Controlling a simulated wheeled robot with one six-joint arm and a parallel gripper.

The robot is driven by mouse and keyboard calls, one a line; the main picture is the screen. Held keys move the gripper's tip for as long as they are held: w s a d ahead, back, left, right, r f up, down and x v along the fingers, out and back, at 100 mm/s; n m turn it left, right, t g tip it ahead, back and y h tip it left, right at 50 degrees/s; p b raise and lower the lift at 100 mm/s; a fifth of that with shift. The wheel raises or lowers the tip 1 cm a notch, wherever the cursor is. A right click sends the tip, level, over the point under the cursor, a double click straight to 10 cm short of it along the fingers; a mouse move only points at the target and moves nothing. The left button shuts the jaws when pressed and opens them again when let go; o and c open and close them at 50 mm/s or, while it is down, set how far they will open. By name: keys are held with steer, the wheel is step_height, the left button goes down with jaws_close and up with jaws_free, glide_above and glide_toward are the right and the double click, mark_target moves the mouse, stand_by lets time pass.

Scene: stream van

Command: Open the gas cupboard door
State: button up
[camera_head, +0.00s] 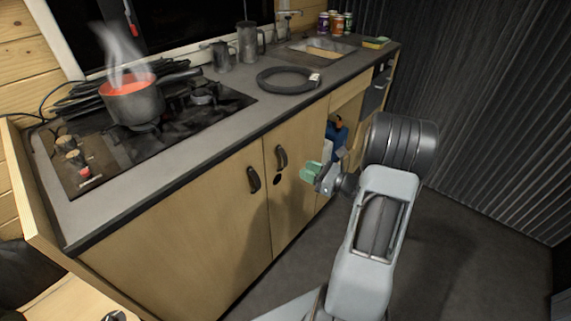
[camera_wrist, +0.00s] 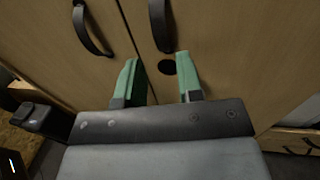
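Two wooden cupboard doors stand side by side under the counter, both shut. The left door (camera_head: 180,240) has a black curved handle (camera_head: 254,180) near its right edge. The right door (camera_head: 298,205) has a black curved handle (camera_head: 281,158) near its left edge, with a dark round hole (camera_head: 278,180) below it. I see no label telling which is the gas cupboard. My gripper (camera_head: 312,175) is open and empty in front of the right door. In the wrist view, its green fingers (camera_wrist: 157,72) are apart, with the right handle (camera_wrist: 161,25) beyond the gap, apparently untouched.
A steaming pot (camera_head: 135,104) stands on the hob. A dark ring (camera_head: 288,80) lies on the counter (camera_head: 235,125). An open compartment right of the doors holds a blue object (camera_head: 337,132), partly hidden by my arm. The dark floor (camera_head: 450,250) at right is clear.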

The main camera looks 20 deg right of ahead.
mark_target(285, 168)
steer(key=x, duration=0.8)
steer(key=shift+w+a+b, duration=0.2)
steer(key=shift+w+b, duration=0.05)
steer(key=shift+b, duration=0.1)
steer(key=shift+c, duration=0.3)
jaws_close()
